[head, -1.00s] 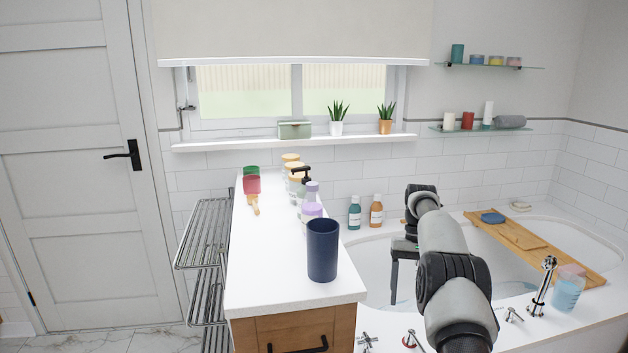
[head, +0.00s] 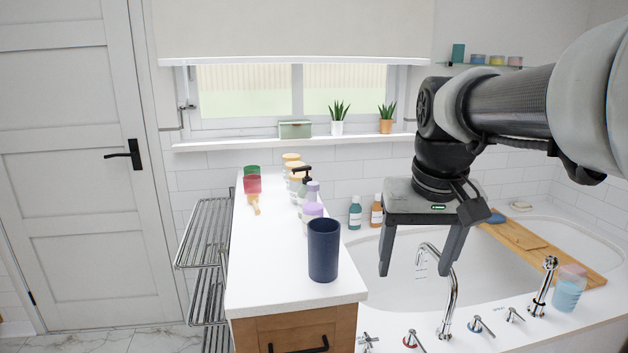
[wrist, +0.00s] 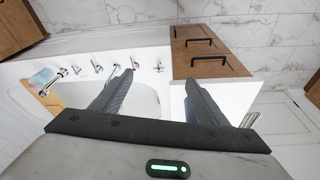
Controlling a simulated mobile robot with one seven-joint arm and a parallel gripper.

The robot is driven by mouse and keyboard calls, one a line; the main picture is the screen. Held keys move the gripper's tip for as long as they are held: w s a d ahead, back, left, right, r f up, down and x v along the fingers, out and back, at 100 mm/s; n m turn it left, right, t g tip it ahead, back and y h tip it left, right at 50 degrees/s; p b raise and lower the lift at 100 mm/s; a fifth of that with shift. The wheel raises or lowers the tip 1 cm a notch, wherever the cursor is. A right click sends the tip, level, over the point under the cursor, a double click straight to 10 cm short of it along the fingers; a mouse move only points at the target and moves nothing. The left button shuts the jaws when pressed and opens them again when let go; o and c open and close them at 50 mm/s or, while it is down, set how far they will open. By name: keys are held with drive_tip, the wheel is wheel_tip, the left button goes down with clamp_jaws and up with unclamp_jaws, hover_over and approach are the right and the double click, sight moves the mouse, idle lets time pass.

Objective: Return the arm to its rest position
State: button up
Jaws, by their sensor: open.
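My gripper (head: 414,268) hangs over the near left part of the bathtub in the head view, fingers pointing down. Its two fingers are spread apart with nothing between them. My arm comes in from the upper right and covers part of the wall and shelves. In the wrist view my gripper (wrist: 162,92) also shows open and empty, with the tub and the counter's end beyond the fingers. A dark blue cup (head: 323,250) stands upright on the counter, left of my gripper and apart from it.
A curved faucet (head: 449,300) rises near my gripper. A wooden tray (head: 545,255) spans the bathtub (head: 400,290). A wire rack (head: 203,240) stands left of the counter.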

drive_tip(key=s+a+f+t, duration=0.1)
drive_tip(key=s+f, duration=0.2)
drive_tip(key=s, duration=0.4)
drive_tip(key=s+a+f+t, duration=0.1)
drive_tip(key=s+f+t, duration=0.1)
drive_tip(key=s, duration=0.4)
wheel_tip(320, 180, up, 22)
drive_tip(key=p, duration=2.2)
drive_tip(key=shift+s+f+n, duration=0.15)
drive_tip(key=shift+s+n, duration=0.1)
drive_tip(key=shift+n, duration=0.05)
